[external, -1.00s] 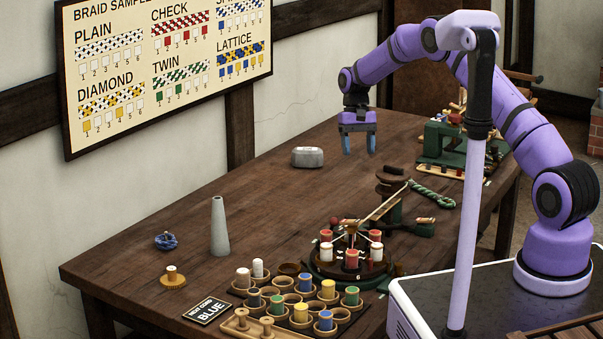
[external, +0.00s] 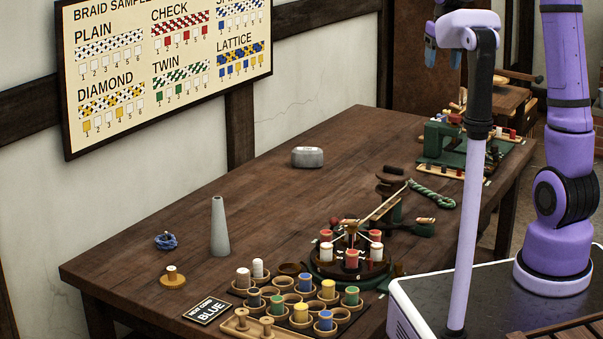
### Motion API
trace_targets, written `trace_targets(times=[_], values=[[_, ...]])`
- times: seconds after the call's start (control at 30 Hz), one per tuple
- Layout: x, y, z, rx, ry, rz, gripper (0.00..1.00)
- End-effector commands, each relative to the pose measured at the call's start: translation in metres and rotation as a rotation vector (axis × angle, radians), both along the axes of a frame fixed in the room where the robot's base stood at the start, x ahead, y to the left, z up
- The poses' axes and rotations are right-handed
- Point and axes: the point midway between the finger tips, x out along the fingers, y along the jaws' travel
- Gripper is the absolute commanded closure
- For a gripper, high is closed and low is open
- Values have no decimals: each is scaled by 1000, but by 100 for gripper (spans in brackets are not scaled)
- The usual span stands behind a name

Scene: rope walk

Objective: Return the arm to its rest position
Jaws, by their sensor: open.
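My gripper (external: 431,58) shows near the top of the external view, high above the far end of the table (external: 265,185). Its fingers point down and are open, with nothing seen between them. My head column hides part of the gripper's right side and the links behind it. My upper arm (external: 566,70) stands nearly upright over my base at the right, and the elbow is out of the frame at the top.
The braiding stand (external: 350,262) with several bobbins, a bobbin tray (external: 345,318), a grey cone (external: 219,228), a blue cord bundle (external: 165,241), a grey metal block (external: 308,157) and a green machine (external: 445,140) stand on the table. The table's middle is clear.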

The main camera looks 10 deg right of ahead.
Motion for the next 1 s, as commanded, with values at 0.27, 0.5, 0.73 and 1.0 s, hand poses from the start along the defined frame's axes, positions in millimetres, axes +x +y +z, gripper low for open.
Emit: trace_targets(times=[0.27, 0.5, 0.73, 1.0], values=[[-83, -35, 32, -8, -112, -4, 39], [-154, -58, 40, -23, -206, -8, 39], [-219, -74, 32, -45, -295, -10, 39], [-276, -86, 11, -72, -377, -12, 39]])
